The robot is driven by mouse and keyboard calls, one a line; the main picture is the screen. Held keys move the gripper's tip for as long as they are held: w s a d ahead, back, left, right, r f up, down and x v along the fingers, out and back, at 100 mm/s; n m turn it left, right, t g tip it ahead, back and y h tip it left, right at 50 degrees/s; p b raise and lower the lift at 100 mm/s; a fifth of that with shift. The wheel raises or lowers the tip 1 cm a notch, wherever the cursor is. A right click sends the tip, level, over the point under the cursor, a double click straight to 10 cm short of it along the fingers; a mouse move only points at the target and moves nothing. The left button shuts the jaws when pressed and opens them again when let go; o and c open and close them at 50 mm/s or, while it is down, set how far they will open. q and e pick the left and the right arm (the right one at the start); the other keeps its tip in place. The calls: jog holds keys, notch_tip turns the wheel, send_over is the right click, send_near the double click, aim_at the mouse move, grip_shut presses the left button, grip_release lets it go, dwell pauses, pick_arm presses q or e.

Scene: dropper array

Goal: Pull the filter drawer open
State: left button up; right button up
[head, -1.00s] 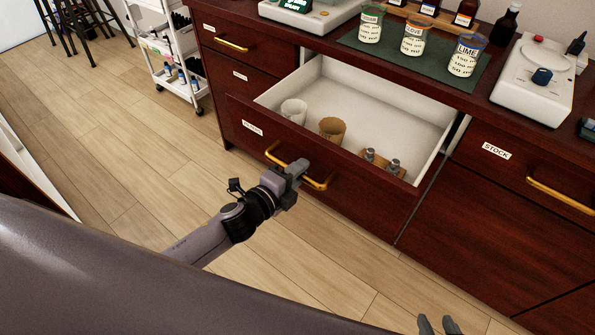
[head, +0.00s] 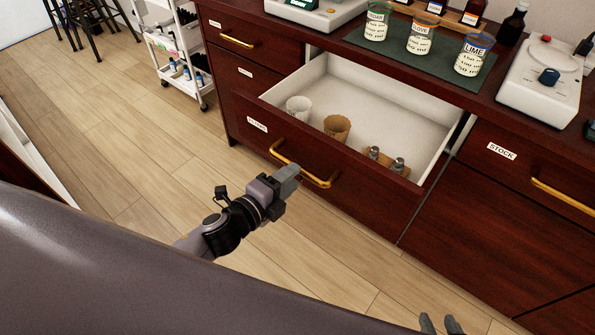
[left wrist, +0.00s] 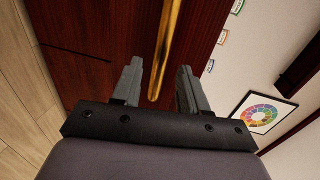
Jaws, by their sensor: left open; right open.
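The filter drawer (head: 245,110) stands pulled out from the dark red cabinet in the head view. Inside it are a white cup (head: 298,109), a brown paper filter cup (head: 337,127) and small metal items on a wooden block (head: 386,158). Its brass handle (head: 318,181) is on the front face. My left gripper (head: 293,172) is just in front of the handle, apart from it. In the left wrist view the handle (left wrist: 167,50) lies beyond and between the open fingers (left wrist: 158,88). My right gripper (head: 441,324) shows only its fingertips at the bottom edge, apart and empty.
The STOCK drawer (head: 500,152) with a brass handle is shut at right. Labelled jars (head: 421,35) stand on a green mat (head: 397,55), beside a white device (head: 541,85). A white cart (head: 184,55) stands at left. The wooden floor before the cabinet is clear.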

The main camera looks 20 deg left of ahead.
pick_arm(q)
jog(key=shift+v, duration=1.15)
jog(key=shift+f, duration=0.1)
jog(key=s+a+f+n+g+y, duration=0.1)
jog(key=s+f+n+g, duration=0.1)
jog(key=s+f+n, duration=0.2)
jog(key=s+a+f+n+g+y, duration=0.2)
jog(key=s+f+n, duration=0.3)
jog(key=s+n, duration=0.6)
jog(key=n, duration=0.4)
jog(key=shift+n, duration=0.4)
